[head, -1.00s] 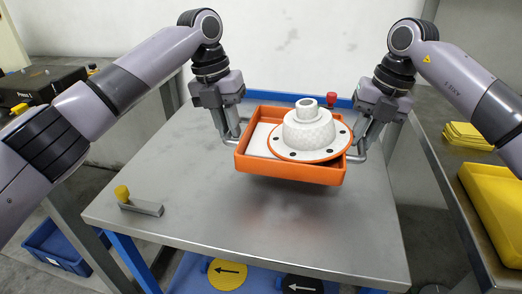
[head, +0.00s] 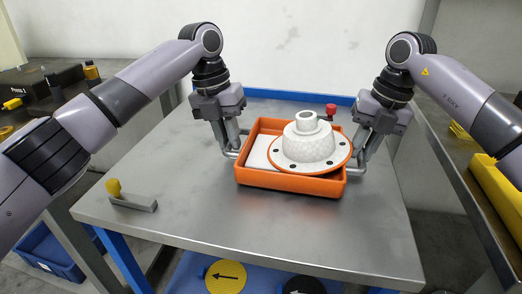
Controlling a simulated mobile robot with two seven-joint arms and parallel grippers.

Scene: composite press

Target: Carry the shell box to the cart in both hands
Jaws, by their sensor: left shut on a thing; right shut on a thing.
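The shell box is an open orange box (head: 290,184) in the middle of the head view, over the grey metal table. Inside it lies a white shell (head: 312,143), a stepped dome with a hollow neck and an orange-rimmed flange with dark holes. The flange tilts a little over the box's right side. My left gripper (head: 233,152) is shut on the box's left side, by a grey handle. My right gripper (head: 363,158) is shut on its right side the same way. The box looks level and close to the tabletop; whether it touches cannot be told.
The grey table (head: 250,235) has a blue back edge. A small bracket with a yellow knob (head: 114,188) stands at its left, a red knob (head: 331,110) at the back. A yellow bin (head: 495,185) is at right, a blue crate (head: 62,252) lower left. The table's front is bare.

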